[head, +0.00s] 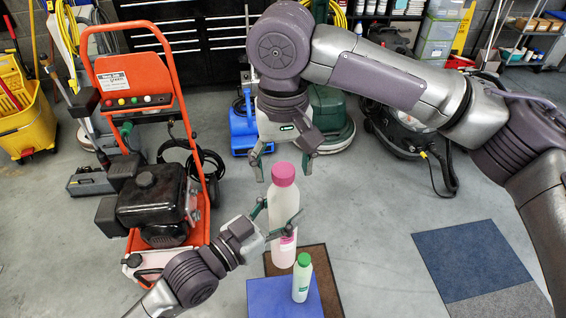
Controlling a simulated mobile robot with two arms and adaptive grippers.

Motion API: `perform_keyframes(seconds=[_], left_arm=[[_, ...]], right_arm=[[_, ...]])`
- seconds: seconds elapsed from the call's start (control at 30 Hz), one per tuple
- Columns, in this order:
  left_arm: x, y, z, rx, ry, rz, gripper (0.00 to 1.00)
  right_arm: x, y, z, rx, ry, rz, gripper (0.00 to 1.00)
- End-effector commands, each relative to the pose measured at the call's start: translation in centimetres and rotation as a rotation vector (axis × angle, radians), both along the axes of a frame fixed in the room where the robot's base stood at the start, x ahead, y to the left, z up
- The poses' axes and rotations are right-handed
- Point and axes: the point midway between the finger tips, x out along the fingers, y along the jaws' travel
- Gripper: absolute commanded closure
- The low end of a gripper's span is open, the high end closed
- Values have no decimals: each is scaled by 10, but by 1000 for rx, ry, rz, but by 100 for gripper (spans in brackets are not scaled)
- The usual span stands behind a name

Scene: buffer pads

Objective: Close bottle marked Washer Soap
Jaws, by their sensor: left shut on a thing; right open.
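A tall white bottle (284,200) with a pink cap (283,174) and a pink lower part stands upright in the middle of the head view. My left gripper (279,217) is shut on its body from the left. My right gripper (284,171) points down from above, open, with its fingers on either side of the pink cap and apart from it. A smaller pale bottle (302,283) with a green cap (304,259) and a green label stands just in front. The lettering on both labels is too small to read.
A blue pad (268,294) and a brown pad (327,285) lie under the bottles. An orange pressure washer (135,75) stands close on the left. Floor machines (405,130) stand behind. Grey floor is free to the right, up to a blue and grey mat (470,260).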

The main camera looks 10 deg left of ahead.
Motion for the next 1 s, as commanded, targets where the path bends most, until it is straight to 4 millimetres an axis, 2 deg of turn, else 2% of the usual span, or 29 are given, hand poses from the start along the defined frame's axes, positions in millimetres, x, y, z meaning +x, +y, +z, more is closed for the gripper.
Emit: perform_keyframes(seconds=[0.17, 0.4, 0.6, 0.8, 1.0], left_arm=[[0, 0, 1, -1, -1, 0, 100], [0, 0, 1, -1, -2, 0, 100], [0, 0, 1, -1, -1, 0, 100], [0, 0, 1, -1, -2, 0, 100], [0, 0, 1, -1, -2, 0, 100]], right_arm=[[1, 1, 19, 2, -3, 0, 29], [1, 1, 71, 2, -3, -1, 29], [1, 1, 105, 1, -3, -1, 29], [0, 0, 119, 0, 0, 0, 29], [0, 0, 119, 1, 1, 0, 29]])
